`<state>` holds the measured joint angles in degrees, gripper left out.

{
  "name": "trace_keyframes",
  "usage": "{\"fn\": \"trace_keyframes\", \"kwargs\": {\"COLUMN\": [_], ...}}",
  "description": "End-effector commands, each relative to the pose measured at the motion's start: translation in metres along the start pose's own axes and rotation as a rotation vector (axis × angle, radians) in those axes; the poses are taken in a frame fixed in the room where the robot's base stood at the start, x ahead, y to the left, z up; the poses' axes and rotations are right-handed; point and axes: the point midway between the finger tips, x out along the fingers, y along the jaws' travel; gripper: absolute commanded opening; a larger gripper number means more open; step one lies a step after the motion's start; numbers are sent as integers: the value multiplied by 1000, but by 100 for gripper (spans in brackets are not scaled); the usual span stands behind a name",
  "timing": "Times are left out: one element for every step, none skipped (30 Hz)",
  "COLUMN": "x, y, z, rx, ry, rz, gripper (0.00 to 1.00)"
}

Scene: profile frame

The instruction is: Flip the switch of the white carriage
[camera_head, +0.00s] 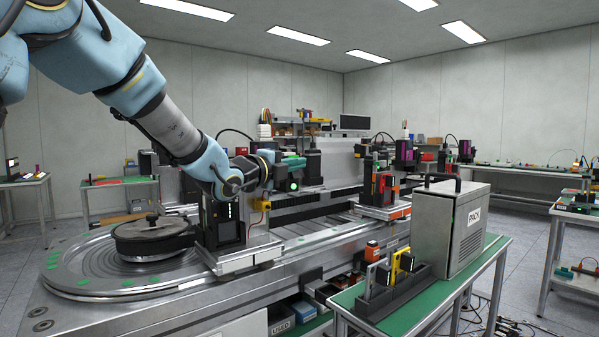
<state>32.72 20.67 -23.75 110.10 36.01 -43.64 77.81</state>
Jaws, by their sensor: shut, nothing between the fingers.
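The carriage with a white base (243,259) sits on the metal rail at left centre and bears a dark upright unit (222,222). A small yellow and red part (262,205) shows at the right side of this unit; I cannot tell whether it is the switch. My gripper (300,163) is above and to the right of the unit, pointing right, apart from the white base. It is shut and empty. My wrist hides part of the unit's top. Another pale-based carriage (385,210) with black and red parts stands farther back on the rail.
A round turntable (75,268) with a dark lidded disc (150,232) lies left of the carriage. At front right, a green-topped table (425,300) bears a grey PACK box (450,230) and a dark rack (395,292).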

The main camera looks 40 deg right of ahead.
Motion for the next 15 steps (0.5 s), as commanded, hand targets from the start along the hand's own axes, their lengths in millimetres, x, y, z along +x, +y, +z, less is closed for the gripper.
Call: {"fn": "trace_keyframes", "kwargs": {"x": [-8, -12, -18, -22, -27, -34, -39, -44, -51, -56, -61, -66, -70, -73, -76], "y": [2, 2, 1, 1, 0, 0, -1, -2, -2, -3, -3, -4, -4, -5, -5], "z": [0, 0, 0, 0, 0, 0, 0, 1, 1, 1, 1, 1, 1, 1, 1], "rx": [2, 1, 3, 3, 2, 3, 3, 3, 3, 3, 2, 2, 2, 2, 2], "ry": [-1, -1, -1, -1, -1, -1, 0, -2, -2, -2, -1, -1, -1, 0, 0], "rz": [1, 2, 1, 2, 1, 1, 1, 1, 2, 1, 1, 1, 1, 1, 1], "gripper": [0, 0, 0, 0, 0, 0, 0, 0, 0, 0, 0, 0, 0, 0, 0]}}
